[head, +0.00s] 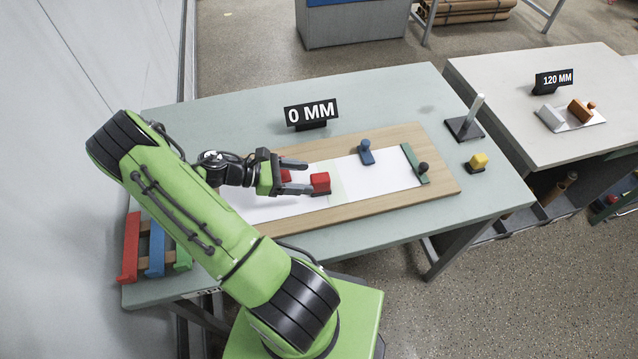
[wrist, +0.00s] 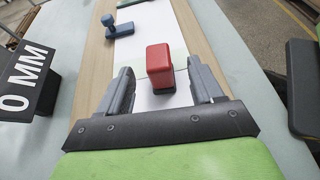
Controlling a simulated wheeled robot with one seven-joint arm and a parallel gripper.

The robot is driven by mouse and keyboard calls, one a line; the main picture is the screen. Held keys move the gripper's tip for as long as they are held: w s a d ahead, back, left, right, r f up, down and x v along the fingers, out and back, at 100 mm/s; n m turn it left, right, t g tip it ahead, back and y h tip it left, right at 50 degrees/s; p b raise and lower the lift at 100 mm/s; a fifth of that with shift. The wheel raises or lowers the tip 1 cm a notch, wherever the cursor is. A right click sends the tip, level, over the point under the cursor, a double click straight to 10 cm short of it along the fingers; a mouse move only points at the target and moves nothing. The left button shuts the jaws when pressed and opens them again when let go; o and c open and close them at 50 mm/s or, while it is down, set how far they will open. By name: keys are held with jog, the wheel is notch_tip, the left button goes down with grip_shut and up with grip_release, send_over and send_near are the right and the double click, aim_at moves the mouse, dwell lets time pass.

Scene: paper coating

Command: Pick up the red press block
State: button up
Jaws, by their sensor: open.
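The red press block (head: 320,182) stands upright on a dark base on the white paper (head: 380,172), which lies on the wooden board. My gripper (head: 309,177) is open and reaches low over the paper from the left, its fingertips close to the block. In the wrist view the block (wrist: 160,62) stands between and slightly beyond the two fingers, nearer the right one, with a gap on each side. A smaller red patch (head: 286,176) shows between the fingers in the head view; I cannot tell what it is.
A blue stamp-like block (head: 366,155) and a green bar with a black knob (head: 415,165) are farther along the board (head: 440,180). A "0 MM" sign (head: 311,113) stands behind. A yellow block (head: 477,161) and an upright post (head: 468,122) are at the right.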

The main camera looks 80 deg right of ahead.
aim_at(319, 177)
jog(key=x, duration=0.5)
jog(key=shift+s+d, duration=0.25)
jog(key=shift+d, duration=0.15)
jog(key=shift+a, duration=0.1)
jog(key=shift+c, duration=0.3)
jog(key=c, duration=1.1)
